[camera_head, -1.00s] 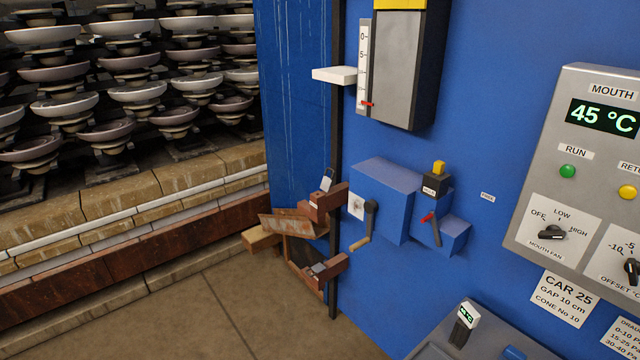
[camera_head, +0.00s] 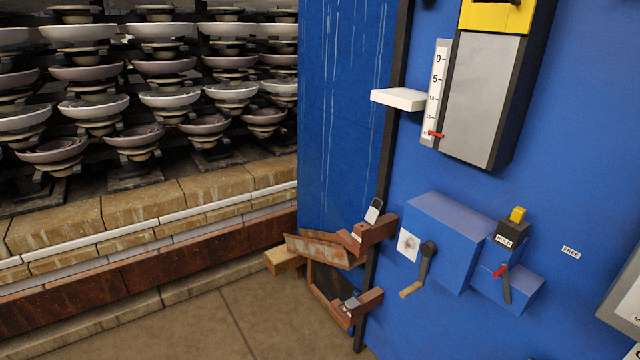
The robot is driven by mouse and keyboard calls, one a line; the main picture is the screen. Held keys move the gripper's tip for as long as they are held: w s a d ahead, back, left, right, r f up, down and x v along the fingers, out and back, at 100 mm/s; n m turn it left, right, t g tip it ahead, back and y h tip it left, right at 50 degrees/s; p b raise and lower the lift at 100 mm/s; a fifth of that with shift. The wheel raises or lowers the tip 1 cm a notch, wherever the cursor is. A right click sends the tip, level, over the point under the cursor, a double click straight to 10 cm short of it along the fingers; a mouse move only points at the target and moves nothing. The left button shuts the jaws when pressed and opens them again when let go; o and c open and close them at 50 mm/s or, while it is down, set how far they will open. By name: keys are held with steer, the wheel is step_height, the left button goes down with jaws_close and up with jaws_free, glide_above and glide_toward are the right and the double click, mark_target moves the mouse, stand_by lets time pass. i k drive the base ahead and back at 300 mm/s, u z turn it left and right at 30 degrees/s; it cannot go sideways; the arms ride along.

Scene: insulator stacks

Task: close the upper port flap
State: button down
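No part is labelled as the upper port flap, and I cannot tell whether it is in view. At the top right a tall grey-faced box (camera_head: 484,100) with dark sides is mounted on the blue wall (camera_head: 590,150). A yellow part (camera_head: 497,14) sits above its grey face, cut by the top edge. Lower down, a tilted rusty plate (camera_head: 325,250) is beside a reddish-brown block (camera_head: 368,234); a second brown block (camera_head: 362,305) is below. My gripper does not show.
Several rows of stacked insulators (camera_head: 130,80) stand at left above a brick ledge (camera_head: 140,207). A white block (camera_head: 398,99) juts out beside a scale (camera_head: 436,92). A blue housing with a crank (camera_head: 424,268) and a red-tipped lever (camera_head: 504,283) project from the wall. Floor (camera_head: 215,320) is clear.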

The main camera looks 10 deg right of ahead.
mark_target(371, 216)
steer(key=u, duration=0.4)
steer(key=i, duration=2.55)
steer(key=z, duration=1)
steer(key=i, duration=0.7)
steer(key=z, duration=0.4)
